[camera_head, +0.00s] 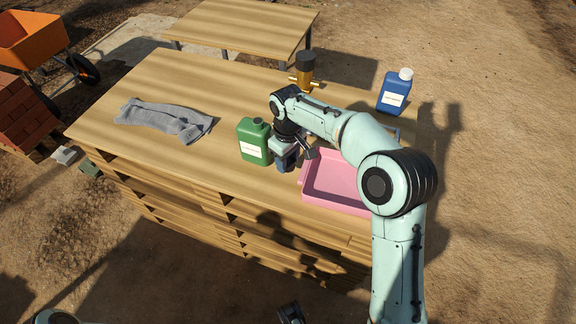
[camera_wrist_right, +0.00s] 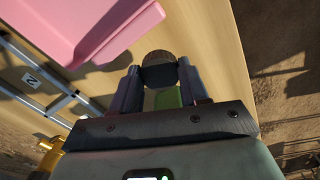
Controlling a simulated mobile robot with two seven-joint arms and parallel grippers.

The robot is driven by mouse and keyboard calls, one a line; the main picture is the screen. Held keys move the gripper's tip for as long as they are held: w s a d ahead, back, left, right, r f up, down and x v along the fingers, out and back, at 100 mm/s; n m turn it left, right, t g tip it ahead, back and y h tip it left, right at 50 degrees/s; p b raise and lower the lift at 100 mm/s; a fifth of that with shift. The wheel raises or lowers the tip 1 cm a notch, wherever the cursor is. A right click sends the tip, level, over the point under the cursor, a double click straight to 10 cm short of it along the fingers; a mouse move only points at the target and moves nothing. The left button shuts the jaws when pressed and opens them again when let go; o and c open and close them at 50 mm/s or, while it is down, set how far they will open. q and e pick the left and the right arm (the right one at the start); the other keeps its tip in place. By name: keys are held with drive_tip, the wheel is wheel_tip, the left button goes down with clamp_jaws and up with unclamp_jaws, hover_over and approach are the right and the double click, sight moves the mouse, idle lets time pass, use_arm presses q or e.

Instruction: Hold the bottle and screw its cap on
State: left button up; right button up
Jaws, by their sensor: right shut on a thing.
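A green bottle (camera_head: 254,143) with a white label stands upright on the wooden table; I make out no separate cap on its neck. My right gripper (camera_head: 287,158) is just right of the green bottle, pointing down. In the wrist view the right gripper (camera_wrist_right: 160,80) is shut on a dark, round, cap-like thing (camera_wrist_right: 158,73). A patch of green shows between its fingers. A dark piece at the bottom edge of the head view seems to be part of my left gripper (camera_head: 290,314); its jaws are not clear.
A pink tray (camera_head: 331,180) lies right of the right gripper, partly behind my arm. A blue bottle (camera_head: 394,93) with a white cap stands at the back right, a brass fitting (camera_head: 304,76) at the back. A grey cloth (camera_head: 163,118) lies left. The table's front edge is close.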

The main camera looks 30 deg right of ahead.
sight(288, 162)
use_arm(q)
drive_tip(key=r+p, duration=0.1)
drive_tip(key=s+r+p, duration=0.1)
drive_tip(key=r+p, duration=0.1)
drive_tip(key=shift+s+g+p, duration=0.2)
drive_tip(key=shift+g+p, duration=0.1)
use_arm(e)
wheel_tip(288, 162, up, 15)
drive_tip(key=shift+f, duration=0.1)
drive_tip(key=a+f+m, duration=0.3)
drive_tip(key=a+f, duration=0.5)
drive_tip(key=f, duration=0.5)
drive_tip(key=shift+s+a+f+m, duration=0.2)
drive_tip(key=shift+s+a+m, duration=0.05)
drive_tip(key=shift+a+m, duration=0.05)
use_arm(q)
drive_tip(key=shift+c, duration=0.5)
